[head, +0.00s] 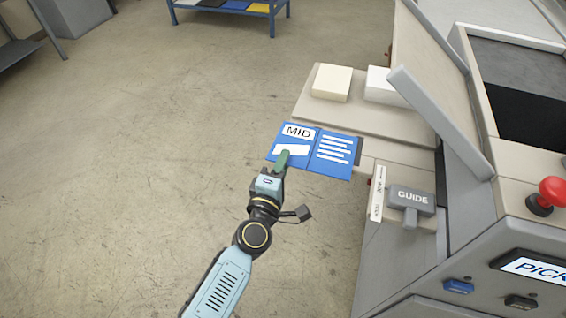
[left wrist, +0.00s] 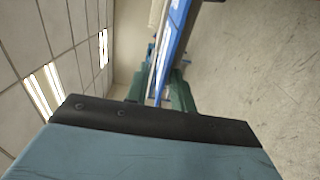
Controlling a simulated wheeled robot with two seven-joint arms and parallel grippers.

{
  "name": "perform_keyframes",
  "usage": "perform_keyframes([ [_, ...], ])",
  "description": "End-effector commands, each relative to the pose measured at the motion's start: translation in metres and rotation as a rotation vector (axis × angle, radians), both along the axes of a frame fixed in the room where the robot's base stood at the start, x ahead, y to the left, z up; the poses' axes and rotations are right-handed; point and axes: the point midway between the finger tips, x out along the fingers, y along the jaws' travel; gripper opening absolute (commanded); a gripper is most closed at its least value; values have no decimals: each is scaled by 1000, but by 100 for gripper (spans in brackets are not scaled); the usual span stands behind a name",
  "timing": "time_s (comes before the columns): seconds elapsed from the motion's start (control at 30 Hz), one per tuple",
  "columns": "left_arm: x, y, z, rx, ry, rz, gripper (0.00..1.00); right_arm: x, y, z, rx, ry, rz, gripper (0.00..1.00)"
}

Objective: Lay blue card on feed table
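The blue card (head: 333,155) has white print, a "MID" label and several white lines. My left gripper (head: 283,158) is shut on its near left edge. In the left wrist view the card (left wrist: 172,45) shows nearly edge-on between the green fingers of my left gripper (left wrist: 163,92). The beige feed table (head: 318,112) juts out from the machine. In the head view the card covers the table's near edge, with its left part over the floor. I cannot tell whether the card touches the table. My right gripper is not in view.
Two pale stacks, one cream (head: 332,83) and one white (head: 385,88), sit on the table's far part. A grey tilted panel (head: 430,115) stands on the right. The "GUIDE" handle (head: 411,198) and red button (head: 550,193) are nearer. A blue rack (head: 232,8) stands far back.

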Motion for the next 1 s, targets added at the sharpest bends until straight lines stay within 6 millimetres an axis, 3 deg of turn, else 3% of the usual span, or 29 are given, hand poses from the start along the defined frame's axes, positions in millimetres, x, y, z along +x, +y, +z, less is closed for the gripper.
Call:
perform_keyframes([
  [0.5, -97, 32, -3, 3, 4, -1, 24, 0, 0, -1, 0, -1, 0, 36],
  [0.7, -110, 36, -2, 1, 3, -1, 24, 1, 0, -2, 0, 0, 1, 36],
  [1.0, -112, 37, -9, 25, 10, -5, 24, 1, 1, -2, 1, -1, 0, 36],
])
